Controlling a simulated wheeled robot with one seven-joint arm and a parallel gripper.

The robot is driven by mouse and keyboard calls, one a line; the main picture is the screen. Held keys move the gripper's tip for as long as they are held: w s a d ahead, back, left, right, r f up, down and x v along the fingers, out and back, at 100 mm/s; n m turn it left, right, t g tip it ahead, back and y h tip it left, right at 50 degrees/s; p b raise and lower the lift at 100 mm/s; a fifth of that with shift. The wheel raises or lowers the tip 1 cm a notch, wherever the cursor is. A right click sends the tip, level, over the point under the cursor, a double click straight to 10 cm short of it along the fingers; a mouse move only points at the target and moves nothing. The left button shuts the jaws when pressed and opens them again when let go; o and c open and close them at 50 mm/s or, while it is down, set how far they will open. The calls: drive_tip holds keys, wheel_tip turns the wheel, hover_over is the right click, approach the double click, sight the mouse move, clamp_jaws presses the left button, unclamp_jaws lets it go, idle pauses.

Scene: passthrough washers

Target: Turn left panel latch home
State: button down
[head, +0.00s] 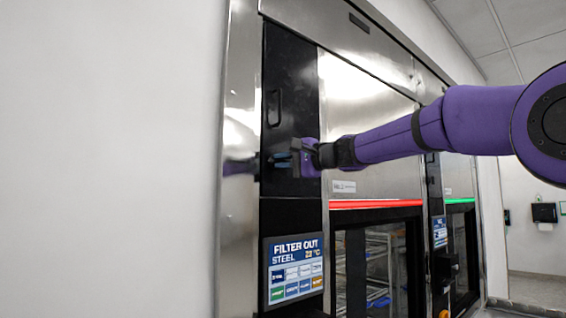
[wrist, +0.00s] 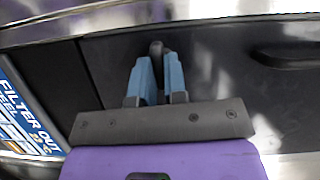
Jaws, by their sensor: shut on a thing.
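The left panel (head: 290,65) is a tall black door on the left washer, with a steel frame beside it. In the wrist view, the panel (wrist: 225,75) fills the middle. A small dark latch (wrist: 156,47) stands out from it between the tips of my blue fingers. My gripper (head: 279,160) reaches the panel's lower part from the right, and it also shows in the wrist view (wrist: 158,62). It is shut on the latch. The fingers hide most of the latch, and in the head view I cannot make it out.
A recessed black handle (head: 274,108) is on the panel above my gripper. Below is a screen (head: 294,268) reading "FILTER OUT STEEL". A red light strip (head: 375,204) runs above the glass door. A second washer with a green strip (head: 459,200) stands farther right. A plain wall is left.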

drive_tip(key=n+h, duration=0.2)
drive_tip(key=n, duration=0.2)
drive_tip(key=shift+r, duration=0.15)
drive_tip(key=n+h, duration=0.1)
drive_tip(key=n, duration=0.2)
drive_tip(key=shift+s+a+r+h, duration=0.1)
drive_tip(key=shift+h, duration=0.3)
drive_tip(key=n+t+h, duration=0.1)
drive_tip(key=n+h, duration=0.1)
drive_tip(key=n, duration=0.1)
drive_tip(key=shift+a, duration=0.1)
drive_tip(key=shift+s+n+t+h, duration=0.1)
drive_tip(key=shift+n+t+h, duration=0.55)
drive_tip(key=shift+n, duration=0.75)
drive_tip(key=c, duration=1.2)
unclamp_jaws()
drive_tip(key=shift+o, duration=0.2)
